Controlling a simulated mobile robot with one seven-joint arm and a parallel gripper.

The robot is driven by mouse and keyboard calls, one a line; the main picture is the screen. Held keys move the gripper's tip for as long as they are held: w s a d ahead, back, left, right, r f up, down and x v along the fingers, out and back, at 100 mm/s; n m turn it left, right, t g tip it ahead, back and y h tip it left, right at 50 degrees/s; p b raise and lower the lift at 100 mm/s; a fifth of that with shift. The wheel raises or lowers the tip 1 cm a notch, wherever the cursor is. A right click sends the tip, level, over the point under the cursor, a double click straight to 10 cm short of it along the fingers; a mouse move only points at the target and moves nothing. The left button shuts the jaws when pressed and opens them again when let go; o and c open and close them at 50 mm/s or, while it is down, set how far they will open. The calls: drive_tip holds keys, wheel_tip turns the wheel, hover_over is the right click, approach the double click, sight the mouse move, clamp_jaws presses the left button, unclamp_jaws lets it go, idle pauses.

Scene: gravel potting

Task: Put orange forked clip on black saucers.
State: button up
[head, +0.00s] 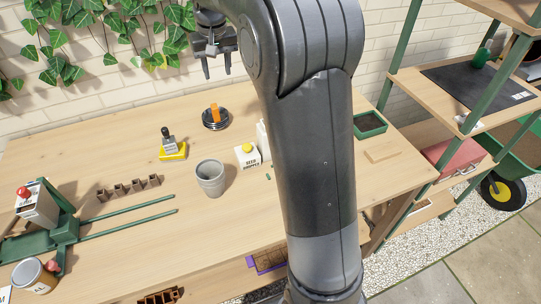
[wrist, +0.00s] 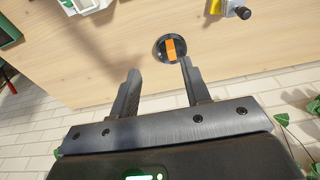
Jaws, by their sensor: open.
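The orange forked clip (head: 214,111) stands on the black saucers (head: 214,124) towards the back of the wooden table. In the wrist view the orange clip (wrist: 171,48) lies across the middle of the round black saucers (wrist: 161,53), ahead of my fingertips. My gripper (head: 217,72) is high above the table's back edge, in front of the wall, apart from the clip. In the wrist view my gripper (wrist: 159,65) has its two fingers spread with nothing between them.
A grey pot (head: 210,180), a white seed box (head: 247,155) and a yellow block with a grey-black top (head: 172,150) stand nearby. Ivy (head: 120,25) hangs on the wall at the left. The table is clear around the saucers.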

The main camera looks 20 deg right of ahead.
drive_tip(key=s+d+r+t, duration=0.1)
drive_tip(key=s+r+t, duration=0.1)
drive_tip(key=s, duration=1.1)
drive_tip(key=s+d+r+t, duration=0.1)
drive_tip(key=s+r, duration=0.1)
drive_tip(key=s, duration=1.1)
drive_tip(key=s+f+t, duration=0.1)
drive_tip(key=s+f, duration=0.3)
drive_tip(key=s, duration=0.5)
drive_tip(key=shift+s+f, duration=0.3)
drive_tip(key=shift+f, duration=0.05)
